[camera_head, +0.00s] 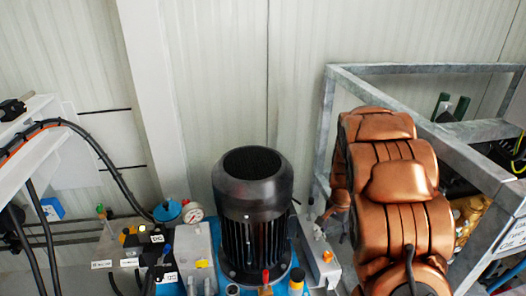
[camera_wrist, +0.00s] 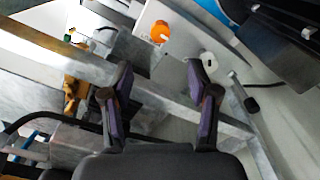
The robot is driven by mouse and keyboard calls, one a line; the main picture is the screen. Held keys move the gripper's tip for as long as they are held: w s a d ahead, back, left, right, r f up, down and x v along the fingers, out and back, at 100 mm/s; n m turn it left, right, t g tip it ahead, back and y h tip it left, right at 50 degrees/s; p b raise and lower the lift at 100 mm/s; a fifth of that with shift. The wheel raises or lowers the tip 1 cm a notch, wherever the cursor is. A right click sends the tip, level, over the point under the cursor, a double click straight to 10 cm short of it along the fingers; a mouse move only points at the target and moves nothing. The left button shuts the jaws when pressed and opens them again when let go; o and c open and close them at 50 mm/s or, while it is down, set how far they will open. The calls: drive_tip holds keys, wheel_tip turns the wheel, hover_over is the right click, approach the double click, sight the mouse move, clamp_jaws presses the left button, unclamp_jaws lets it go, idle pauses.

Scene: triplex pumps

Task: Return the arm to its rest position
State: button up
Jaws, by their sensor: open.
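My copper-coloured arm (camera_head: 392,190) stands upright at the right in the head view, in front of a grey metal frame. My gripper (camera_wrist: 160,72) shows in the wrist view with its two dark, purple-padded fingers spread apart. Nothing is between the fingers. Beyond them lie grey metal bars and a pale box with an orange knob (camera_wrist: 161,31). Two dark upright pieces (camera_head: 450,107) show behind my arm in the head view; I cannot tell whether they are my gripper's fingers.
The grey metal frame (camera_head: 420,69) surrounds my arm's right side closely. A black motor (camera_head: 252,212) stands left of my arm. A pressure gauge (camera_head: 192,212) and valve blocks are further left. A pale panel wall (camera_head: 225,80) closes the back.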

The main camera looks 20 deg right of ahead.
drive_tip(key=s+a+r+n, duration=0.3)
drive_tip(key=s+a+r, duration=0.3)
drive_tip(key=a+r, duration=0.15)
drive_tip(key=s+a+r+n+g, duration=0.1)
drive_tip(key=s+a+r+n, duration=0.2)
drive_tip(key=s, duration=0.5)
drive_tip(key=s+a+r+n+g, duration=0.1)
drive_tip(key=s+a+r+n, duration=0.15)
drive_tip(key=s+a, duration=0.45)
drive_tip(key=s+a+r+n+g, duration=0.1)
drive_tip(key=s+a+r+n, duration=0.2)
drive_tip(key=s, duration=0.7)
wheel_tip(320, 180, up, 19)
drive_tip(key=t+p, duration=0.1)
drive_tip(key=p, duration=1.8)
drive_tip(key=shift+w+a+r+n, duration=0.2)
drive_tip(key=shift+w+n, duration=0.05)
drive_tip(key=shift+n, duration=0.2)
